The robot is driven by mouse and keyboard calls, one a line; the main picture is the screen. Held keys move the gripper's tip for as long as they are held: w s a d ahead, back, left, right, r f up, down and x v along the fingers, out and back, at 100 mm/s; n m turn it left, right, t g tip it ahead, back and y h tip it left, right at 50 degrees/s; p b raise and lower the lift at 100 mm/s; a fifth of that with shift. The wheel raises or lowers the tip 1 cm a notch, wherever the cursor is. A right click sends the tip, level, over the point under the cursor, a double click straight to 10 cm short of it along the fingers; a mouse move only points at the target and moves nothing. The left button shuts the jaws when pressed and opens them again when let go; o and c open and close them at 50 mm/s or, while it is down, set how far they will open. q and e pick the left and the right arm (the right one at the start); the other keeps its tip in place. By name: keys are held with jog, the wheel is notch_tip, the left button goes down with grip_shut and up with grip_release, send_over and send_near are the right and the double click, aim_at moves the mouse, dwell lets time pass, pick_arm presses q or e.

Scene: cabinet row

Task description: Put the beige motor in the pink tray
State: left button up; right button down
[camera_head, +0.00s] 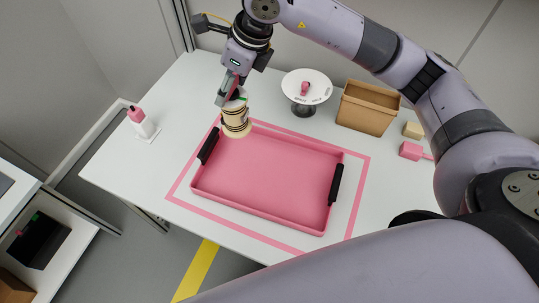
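The pink tray (262,178) lies on the white table, with a black handle at its left end and another at its right. The beige motor (236,121) is a ribbed upright cylinder at the tray's back left corner, overlapping the rim in the picture. My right gripper (234,99) comes down from above, and its fingers are closed around the motor's top. I cannot tell how far the motor's base is above the rim or table. My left gripper is not in view.
A pink-capped white bottle (141,122) stands at left. Behind the tray are a round white stand (319,86) with a small pink item and a brown box (367,107). A beige block (413,130) and pink block (411,150) lie at right. The tray's inside is empty.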

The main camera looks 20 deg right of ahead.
aim_at(247, 125)
jog(key=shift+w+r+m, duration=0.1)
jog(key=shift+r+m, duration=0.05)
jog(key=shift+m, duration=0.15)
notch_tip(247, 125, down, 20)
jog(key=p, duration=0.5)
jog(key=c, duration=0.6)
grip_release()
jog(key=b+v, duration=0.3)
jog(key=v, duration=0.8)
jog(key=shift+a+b, duration=0.1)
jog(key=shift+b, duration=0.25)
jog(key=shift+r, duration=0.55)
